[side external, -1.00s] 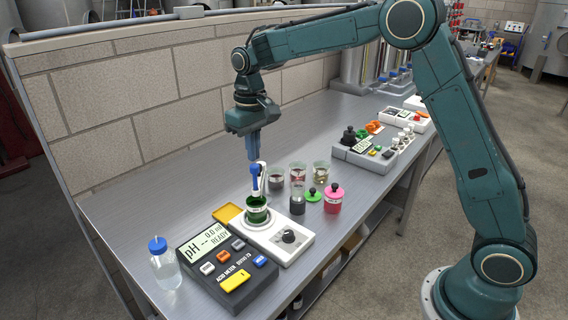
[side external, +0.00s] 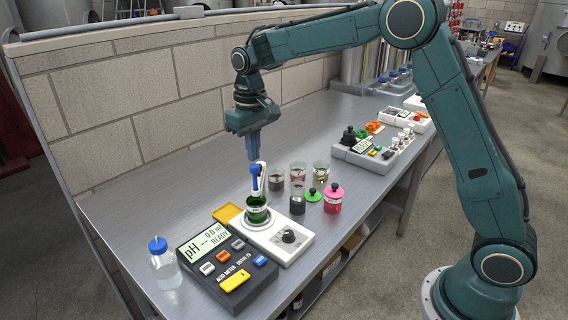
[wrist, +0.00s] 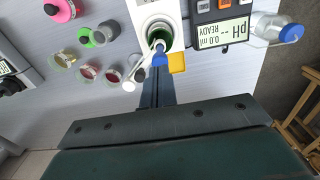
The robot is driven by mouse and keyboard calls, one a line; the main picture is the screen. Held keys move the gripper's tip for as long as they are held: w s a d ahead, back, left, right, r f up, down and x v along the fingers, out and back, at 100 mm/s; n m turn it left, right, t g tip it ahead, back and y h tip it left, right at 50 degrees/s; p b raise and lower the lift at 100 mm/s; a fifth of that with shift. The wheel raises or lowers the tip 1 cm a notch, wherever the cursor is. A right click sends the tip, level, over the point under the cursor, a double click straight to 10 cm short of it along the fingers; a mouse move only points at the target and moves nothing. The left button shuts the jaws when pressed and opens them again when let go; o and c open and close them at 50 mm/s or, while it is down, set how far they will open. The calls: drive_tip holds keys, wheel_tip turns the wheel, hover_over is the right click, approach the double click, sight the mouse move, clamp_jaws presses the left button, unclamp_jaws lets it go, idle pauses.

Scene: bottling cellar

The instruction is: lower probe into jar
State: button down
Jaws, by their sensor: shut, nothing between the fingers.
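The jar (side external: 257,214), with dark green liquid, stands on the round plate of a white stirrer (side external: 284,240); the jar also shows in the wrist view (wrist: 161,32). The blue-topped probe (side external: 254,169) is at the jar, beside a white holder arm; in the wrist view its blue cap (wrist: 159,58) is in front of the fingers. How deep its tip reaches is hidden. My gripper (side external: 252,157) is shut and empty, pointing down just above the probe's blue top. Whether the fingertips touch the cap cannot be told.
The pH meter (side external: 227,262) reads READY, in front of the stirrer. A blue-capped bottle (side external: 162,264) stands left of it. Several glasses and a pink bottle (side external: 333,199) stand right of the jar. A yellow pad (side external: 228,212) lies behind the meter. The bench at back left is clear.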

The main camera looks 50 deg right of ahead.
sight(254, 165)
drive_tip(key=shift+f, duration=2.95)
drive_tip(key=shift+r, duration=3)
drive_tip(key=shift+r, duration=0.1)
